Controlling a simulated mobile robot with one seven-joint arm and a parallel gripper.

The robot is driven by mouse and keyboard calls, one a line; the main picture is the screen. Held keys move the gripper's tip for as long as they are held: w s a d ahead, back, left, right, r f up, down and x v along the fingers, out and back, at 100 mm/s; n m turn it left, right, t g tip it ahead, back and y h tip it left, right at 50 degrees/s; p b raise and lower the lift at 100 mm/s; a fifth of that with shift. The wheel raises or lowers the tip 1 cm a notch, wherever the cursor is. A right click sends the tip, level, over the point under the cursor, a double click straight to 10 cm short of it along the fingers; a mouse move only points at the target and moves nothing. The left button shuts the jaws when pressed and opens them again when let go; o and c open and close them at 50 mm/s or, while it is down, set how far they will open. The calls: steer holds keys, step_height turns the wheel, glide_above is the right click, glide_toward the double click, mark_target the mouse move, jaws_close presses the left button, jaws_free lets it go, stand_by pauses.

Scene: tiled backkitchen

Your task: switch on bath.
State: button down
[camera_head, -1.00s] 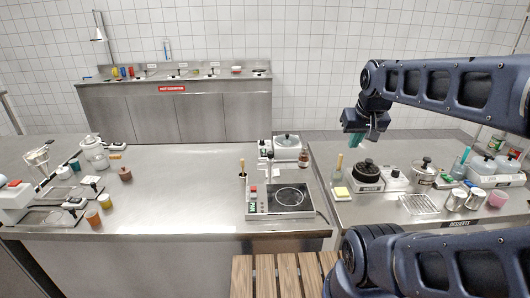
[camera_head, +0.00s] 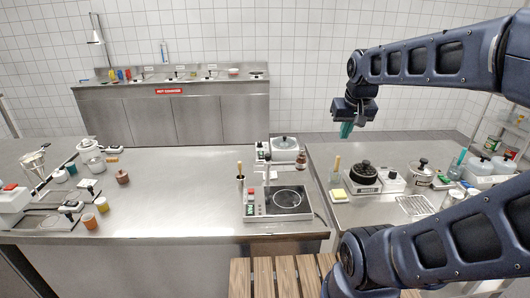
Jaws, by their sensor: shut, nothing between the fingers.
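No label in view says which device is the bath. A white device with a round lid (camera_head: 284,147) stands at the back right of the middle steel counter and may be it. Another possible one is the white unit with round lids (camera_head: 490,167) at the far right. Switches on both are too small to make out. My gripper (camera_head: 346,130), with teal fingers, points down in the air above the back of the right counter. It is shut and empty, apart from every device.
A hotplate device with a red button (camera_head: 278,203) stands at the middle counter's front right. A black-topped device (camera_head: 363,177) and a lidded steel pot (camera_head: 420,172) stand on the right counter. My lower arm link hides its front right. The middle counter's centre (camera_head: 185,190) is bare.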

steer(key=w+a+r+g, duration=0.1)
steer(key=w+a+r, duration=0.15)
steer(key=w, duration=0.75)
steer(key=g+h, duration=0.2)
steer(key=g, duration=0.1)
glide_above(263, 157)
step_height(263, 157, down, 15)
steer(key=shift+w+a+f, duration=0.1)
steer(key=shift+a+f, duration=0.25)
steer(key=shift+a, duration=0.1)
steer(key=f, duration=0.4)
steer(key=d+f, duration=0.1)
steer(key=f, duration=0.4)
steer(key=d+f, duration=0.1)
steer(key=f, duration=0.4)
steer(key=shift+y, duration=0.3)
